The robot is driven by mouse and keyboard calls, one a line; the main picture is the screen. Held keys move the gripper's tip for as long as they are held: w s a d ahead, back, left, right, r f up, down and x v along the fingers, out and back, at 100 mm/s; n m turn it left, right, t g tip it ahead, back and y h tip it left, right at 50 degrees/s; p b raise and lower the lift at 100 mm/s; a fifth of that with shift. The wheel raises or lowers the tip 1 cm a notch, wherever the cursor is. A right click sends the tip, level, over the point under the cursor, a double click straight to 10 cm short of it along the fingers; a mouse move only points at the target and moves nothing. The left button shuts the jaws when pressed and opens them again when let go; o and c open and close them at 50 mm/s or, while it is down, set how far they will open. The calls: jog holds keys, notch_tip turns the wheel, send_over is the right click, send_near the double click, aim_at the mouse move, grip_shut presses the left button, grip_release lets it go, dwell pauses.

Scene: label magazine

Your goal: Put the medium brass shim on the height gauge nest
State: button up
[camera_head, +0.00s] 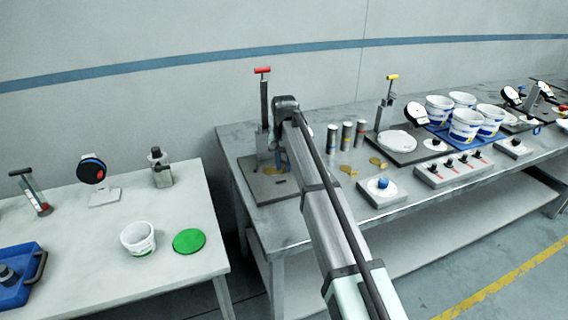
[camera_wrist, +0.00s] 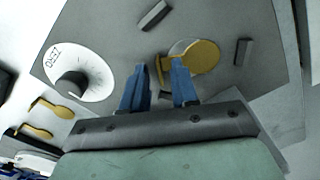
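A brass shim with a round disc and a narrow tab (camera_wrist: 204,58) is over a pale round seat (camera_wrist: 180,46) on a grey plate, overlapping it off-centre. I take the seat to be the height gauge nest; I cannot tell whether the shim touches it. The shim also shows in the head view (camera_head: 270,170). My gripper (camera_wrist: 159,68) has two blue fingers spread apart, with the shim's tab between them, nearer the right finger. In the head view my gripper (camera_head: 281,158) is low over the plate, partly hidden by my arm. Which shim is the medium one is unclear.
Two other brass shims lie off the plate (camera_head: 347,169) (camera_head: 377,162). Grey blocks (camera_wrist: 153,15) (camera_wrist: 243,52) flank the seat. A red-handled column (camera_head: 263,100) rises behind the plate (camera_head: 256,190).

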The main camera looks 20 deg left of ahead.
notch_tip(320, 180, up, 12)
jog(key=shift+r, duration=0.2)
dwell(0.5)
dwell(0.4)
